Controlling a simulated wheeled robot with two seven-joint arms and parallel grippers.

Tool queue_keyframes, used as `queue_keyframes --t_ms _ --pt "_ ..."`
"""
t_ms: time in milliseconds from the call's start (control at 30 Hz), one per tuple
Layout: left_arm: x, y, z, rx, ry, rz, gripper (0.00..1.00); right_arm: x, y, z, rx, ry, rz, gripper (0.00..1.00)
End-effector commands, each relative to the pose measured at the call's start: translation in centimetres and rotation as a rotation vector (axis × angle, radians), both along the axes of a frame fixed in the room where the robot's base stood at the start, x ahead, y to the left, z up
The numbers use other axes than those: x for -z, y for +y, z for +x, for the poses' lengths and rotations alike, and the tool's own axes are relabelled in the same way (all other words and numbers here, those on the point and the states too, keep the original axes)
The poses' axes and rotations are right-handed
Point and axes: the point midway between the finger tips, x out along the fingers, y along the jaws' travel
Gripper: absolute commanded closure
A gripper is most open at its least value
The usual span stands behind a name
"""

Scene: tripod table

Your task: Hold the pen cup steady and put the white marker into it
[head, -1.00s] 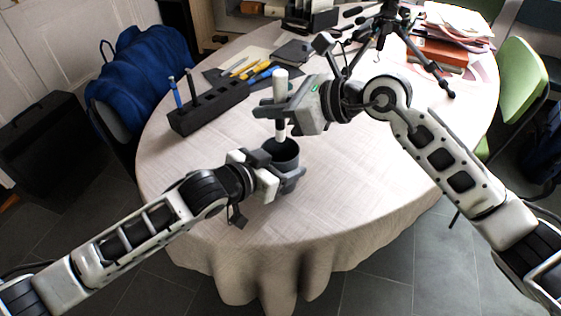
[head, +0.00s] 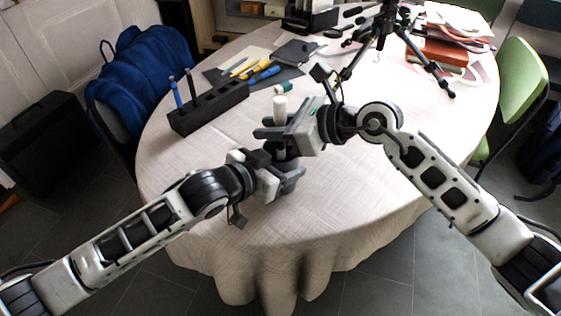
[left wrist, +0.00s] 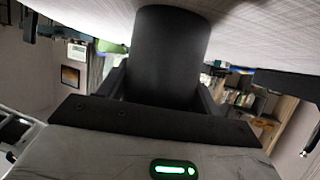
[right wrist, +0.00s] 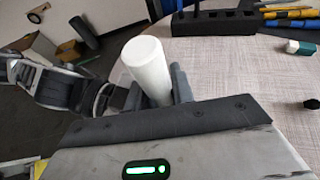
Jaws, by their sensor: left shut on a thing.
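The white marker (head: 280,108) stands upright between the fingers of my right gripper (head: 277,137), which appears shut on it. The marker also shows large in the right wrist view (right wrist: 147,65), with a finger on each side. The dark grey pen cup (head: 291,172) is on the near part of the table, right under my right gripper. My left gripper (head: 274,180) is shut on the cup from the left. The cup fills the middle of the left wrist view (left wrist: 168,60).
A black block holder (head: 208,107) with upright pens stands to the left on the round table (head: 350,200). Behind are yellow and blue tools on a dark mat, a small white-and-teal item (head: 284,89), a black tripod (head: 386,30) and stacked books (head: 445,50). The table's front is clear.

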Motion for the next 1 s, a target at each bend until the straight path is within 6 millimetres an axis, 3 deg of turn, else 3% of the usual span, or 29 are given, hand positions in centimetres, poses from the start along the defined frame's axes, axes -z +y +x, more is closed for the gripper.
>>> queue_keyframes --t_ms 400,800,1000 --pt "0.1 0.0 0.0 0.0 0.001 0.001 0.63 -0.1 -0.4 -0.1 0.002 -0.001 0.0 0.6" --pt "0.1 0.0 0.0 0.0 0.001 0.001 0.63 -2.2 -5.2 -2.2 0.001 -0.001 -0.003 0.6" --pt "0.1 0.0 0.0 0.0 0.001 0.001 0.63 -2.9 -6.6 -2.8 0.001 0.0 -0.001 0.6"
